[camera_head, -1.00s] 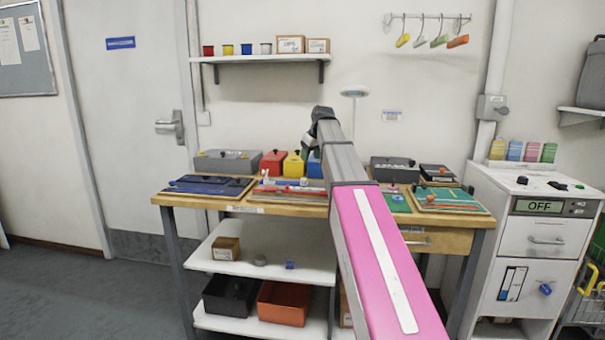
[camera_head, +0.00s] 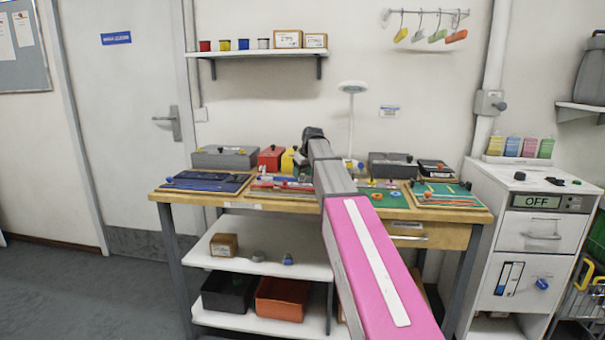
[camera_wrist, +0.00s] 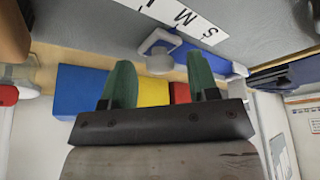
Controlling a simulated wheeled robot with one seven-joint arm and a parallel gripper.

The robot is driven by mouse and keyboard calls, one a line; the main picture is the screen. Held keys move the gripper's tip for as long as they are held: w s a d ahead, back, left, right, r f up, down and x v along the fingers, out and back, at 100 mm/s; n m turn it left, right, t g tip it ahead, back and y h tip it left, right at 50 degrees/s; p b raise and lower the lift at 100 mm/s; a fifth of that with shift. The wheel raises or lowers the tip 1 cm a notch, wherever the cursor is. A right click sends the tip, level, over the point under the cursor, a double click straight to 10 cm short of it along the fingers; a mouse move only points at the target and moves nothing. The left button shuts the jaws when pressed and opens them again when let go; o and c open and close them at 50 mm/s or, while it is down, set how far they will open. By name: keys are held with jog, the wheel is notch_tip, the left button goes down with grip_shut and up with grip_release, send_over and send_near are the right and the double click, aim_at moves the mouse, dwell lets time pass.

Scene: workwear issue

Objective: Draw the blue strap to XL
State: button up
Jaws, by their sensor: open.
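In the wrist view, my gripper (camera_wrist: 160,82) is open, its two green fingers apart with nothing between them. In the head view my arm reaches over the middle of the bench and hides the fingers. I cannot make out the strap there.
Behind the strap stand blue (camera_wrist: 80,92), yellow (camera_wrist: 153,92) and red (camera_wrist: 180,92) boxes. On the bench (camera_head: 255,205), a board with dark blue cloth (camera_head: 205,181) lies left and green boards (camera_head: 447,193) lie right. A lamp (camera_head: 352,88) stands at the back.

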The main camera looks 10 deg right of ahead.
grip_shut()
jog(key=shift+s+d, duration=0.3)
jog(key=shift+d, duration=0.55)
jog(key=shift+s+d, duration=0.25)
jog(key=shift+d, duration=0.55)
grip_release()
jog(key=v, duration=1)
jog(key=shift+r, duration=0.4)
jog(key=shift+s+d, duration=0.1)
jog(key=shift+s, duration=0.05)
